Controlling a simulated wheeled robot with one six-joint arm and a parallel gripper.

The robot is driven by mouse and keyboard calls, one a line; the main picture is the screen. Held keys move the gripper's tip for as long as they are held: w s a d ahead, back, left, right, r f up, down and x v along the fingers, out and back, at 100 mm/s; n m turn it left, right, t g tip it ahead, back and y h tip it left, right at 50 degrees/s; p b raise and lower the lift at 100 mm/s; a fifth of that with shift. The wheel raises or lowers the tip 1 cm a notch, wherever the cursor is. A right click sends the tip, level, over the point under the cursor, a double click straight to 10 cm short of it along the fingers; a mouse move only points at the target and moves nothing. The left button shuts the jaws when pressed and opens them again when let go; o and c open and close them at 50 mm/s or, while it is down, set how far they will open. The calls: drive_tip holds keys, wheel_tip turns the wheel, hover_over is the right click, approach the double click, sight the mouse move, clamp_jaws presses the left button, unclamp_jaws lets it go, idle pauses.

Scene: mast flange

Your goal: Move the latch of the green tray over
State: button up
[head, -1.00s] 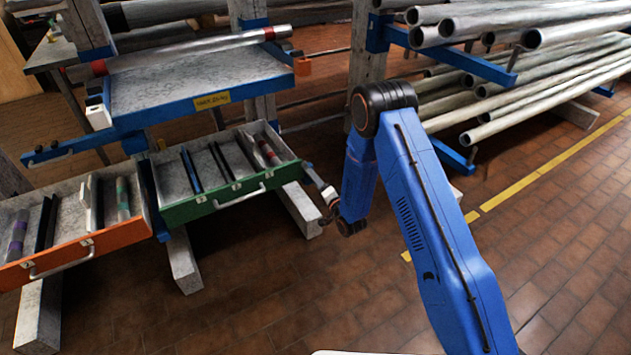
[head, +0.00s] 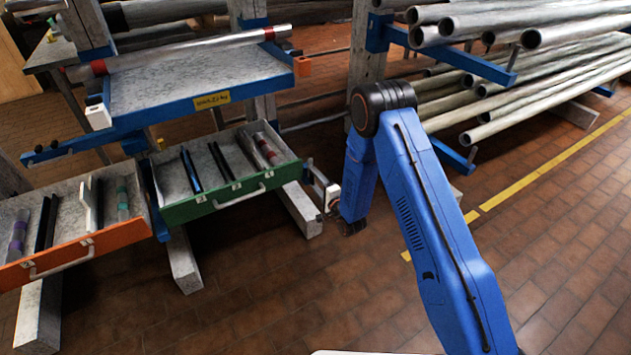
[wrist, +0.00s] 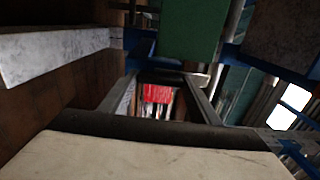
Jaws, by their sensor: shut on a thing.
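The green tray (head: 232,193) stands pulled out below the blue shelf, with several dark and grey bars lying in it. My gripper (head: 313,173) is at the right end of its green front, partly hidden by my own wrist. In the wrist view my gripper's two dark fingers (wrist: 160,82) reach forward, with a red piece, seemingly the latch (wrist: 157,93), between them. The gripper is shut on it. The green panel (wrist: 190,30) shows just beyond the fingertips. In the head view the latch is too small and covered to make out.
An orange-fronted tray (head: 75,255) stands to the left. A blue shelf (head: 195,106) overhangs the green tray. Grey beams (head: 300,209) lie below. Pipes (head: 540,95) fill the rack at right. The brown floor in front is clear.

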drive_tip(key=shift+d+f, duration=0.1)
drive_tip(key=o, duration=1.5)
drive_tip(key=v, duration=1.7)
drive_tip(key=shift+s+d, duration=0.15)
